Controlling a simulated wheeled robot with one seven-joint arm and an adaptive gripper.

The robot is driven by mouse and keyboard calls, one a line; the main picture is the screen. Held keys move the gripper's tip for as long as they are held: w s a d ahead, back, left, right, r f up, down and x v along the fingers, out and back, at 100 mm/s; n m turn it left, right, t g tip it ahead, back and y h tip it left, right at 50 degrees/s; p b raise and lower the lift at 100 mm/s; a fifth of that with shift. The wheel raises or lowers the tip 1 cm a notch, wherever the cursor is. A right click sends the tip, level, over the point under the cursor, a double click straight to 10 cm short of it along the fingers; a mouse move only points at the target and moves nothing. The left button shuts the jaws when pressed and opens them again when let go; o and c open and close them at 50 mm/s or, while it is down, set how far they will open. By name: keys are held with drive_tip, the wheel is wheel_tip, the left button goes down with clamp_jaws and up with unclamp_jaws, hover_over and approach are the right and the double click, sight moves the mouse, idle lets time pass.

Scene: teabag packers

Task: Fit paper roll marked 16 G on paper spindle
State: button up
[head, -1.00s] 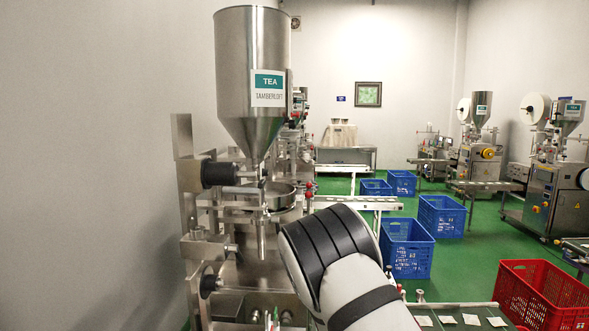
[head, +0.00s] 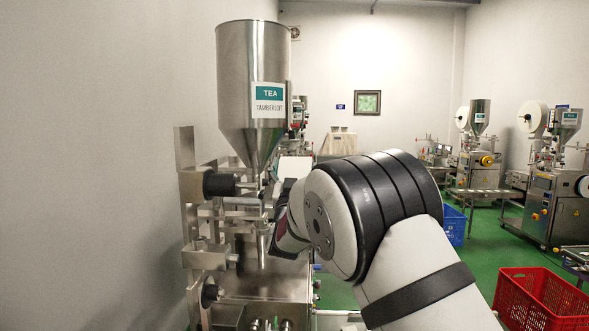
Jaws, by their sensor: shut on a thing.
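My arm reaches in from the lower right toward the near tea machine (head: 262,285). My gripper (head: 284,193) is at the arm's far end, mostly hidden by my wrist and forearm. It is shut on a pale white thing (head: 295,168), seemingly the paper roll, which shows just above it, below the hopper and to its right. No 16 G mark can be read. A dark cylinder (head: 220,184) sits on the machine's left upright, with a metal bar beside it. I cannot tell which part is the paper spindle, or whether the roll touches it.
The steel hopper (head: 252,85) labelled TEA stands over the work area, close above my gripper. The left wall is near the machine. A red crate (head: 540,300) stands at lower right, a blue crate (head: 453,226) behind my arm. Other packers (head: 556,200) stand at far right.

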drive_tip(key=shift+s+r, duration=0.1)
drive_tip(key=shift+r, duration=0.1)
drive_tip(key=shift+a+b, duration=0.75)
drive_tip(key=shift+a, duration=2.1)
drive_tip(key=a+b, duration=0.4)
drive_tip(key=a, duration=0.6)
drive_tip(key=shift+w, duration=0.3)
idle(3.7)
